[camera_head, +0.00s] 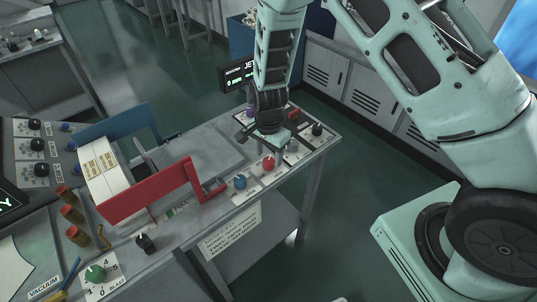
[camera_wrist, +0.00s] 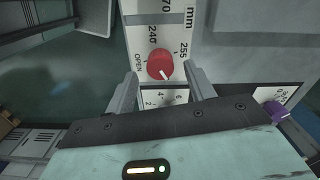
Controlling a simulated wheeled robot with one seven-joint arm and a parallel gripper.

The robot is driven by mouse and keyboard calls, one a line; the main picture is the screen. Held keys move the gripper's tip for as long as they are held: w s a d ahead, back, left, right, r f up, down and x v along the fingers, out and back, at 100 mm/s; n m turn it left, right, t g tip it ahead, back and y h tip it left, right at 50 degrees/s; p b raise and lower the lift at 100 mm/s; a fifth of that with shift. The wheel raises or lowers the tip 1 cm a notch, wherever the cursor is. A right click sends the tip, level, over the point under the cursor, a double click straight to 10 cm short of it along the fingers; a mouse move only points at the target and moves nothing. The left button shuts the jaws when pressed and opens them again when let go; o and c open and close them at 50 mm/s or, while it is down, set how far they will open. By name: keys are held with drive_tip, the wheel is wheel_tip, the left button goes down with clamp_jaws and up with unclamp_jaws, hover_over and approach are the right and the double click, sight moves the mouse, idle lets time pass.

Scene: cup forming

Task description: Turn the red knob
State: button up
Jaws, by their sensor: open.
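The red knob (camera_head: 268,163) sits on a white labelled panel along the front edge of the grey machine table. In the wrist view the red knob (camera_wrist: 160,64) shows close up, with its white pointer toward the lower right and "OPEN", "240", "255" and "270 mm" printed around it. My gripper (camera_head: 264,140) is above the table, just behind the knob in the head view. In the wrist view my gripper (camera_wrist: 161,77) is open and empty, with one finger on each side of the knob's line. The knob appears just beyond the fingertips; I see no contact.
A blue knob (camera_head: 240,181) is left of the red one. A purple knob (camera_head: 249,112) and another red knob (camera_head: 293,114) are farther back. A raised red frame (camera_head: 150,192) stands to the left. Open floor (camera_head: 345,190) lies right of the table.

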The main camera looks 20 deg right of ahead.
drive_tip(key=shift+f, duration=1.1)
drive_tip(key=c, duration=1)
